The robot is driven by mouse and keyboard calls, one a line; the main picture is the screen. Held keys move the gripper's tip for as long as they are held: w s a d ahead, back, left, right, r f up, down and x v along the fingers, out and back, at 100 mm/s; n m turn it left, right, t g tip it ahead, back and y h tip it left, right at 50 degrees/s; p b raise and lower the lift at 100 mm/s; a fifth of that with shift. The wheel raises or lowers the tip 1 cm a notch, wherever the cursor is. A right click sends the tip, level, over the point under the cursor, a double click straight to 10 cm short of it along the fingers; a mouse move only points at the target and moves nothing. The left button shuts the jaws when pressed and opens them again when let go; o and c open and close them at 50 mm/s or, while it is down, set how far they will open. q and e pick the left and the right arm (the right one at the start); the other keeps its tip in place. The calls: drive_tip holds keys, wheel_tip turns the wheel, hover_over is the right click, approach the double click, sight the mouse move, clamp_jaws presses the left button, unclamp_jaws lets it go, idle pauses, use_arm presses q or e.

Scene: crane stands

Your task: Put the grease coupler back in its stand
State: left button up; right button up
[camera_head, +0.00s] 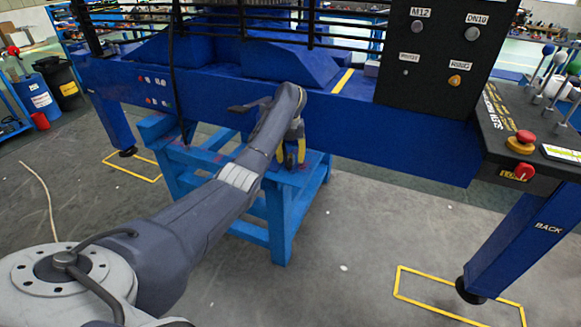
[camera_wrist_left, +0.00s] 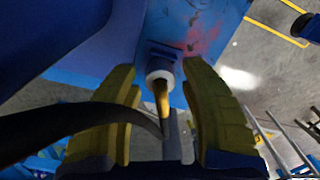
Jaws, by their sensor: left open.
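My left gripper (camera_head: 292,152) is at the blue work stand (camera_head: 283,215), in front of the big blue machine frame. In the left wrist view my left gripper (camera_wrist_left: 160,75) is open, with one yellow finger on each side. Between the fingers is what looks like the grease coupler (camera_wrist_left: 161,95), a thin brass-yellow piece. Its far end meets a white ring on a blue holder (camera_wrist_left: 163,58), seemingly seated in it. I cannot tell how deep it sits. A dark hose (camera_wrist_left: 70,122) curves in from the left towards its near end. The coupler is not discernible in the head view.
The blue machine frame (camera_head: 400,140) hangs close above and behind my gripper. A black control console (camera_head: 530,130) with a red button is at the right. A black hose (camera_head: 174,75) hangs at the left. The grey floor (camera_head: 370,245) in front is clear.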

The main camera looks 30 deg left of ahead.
use_arm(q)
drive_tip(key=shift+r, duration=2.05)
drive_tip(key=shift+r, duration=0.1)
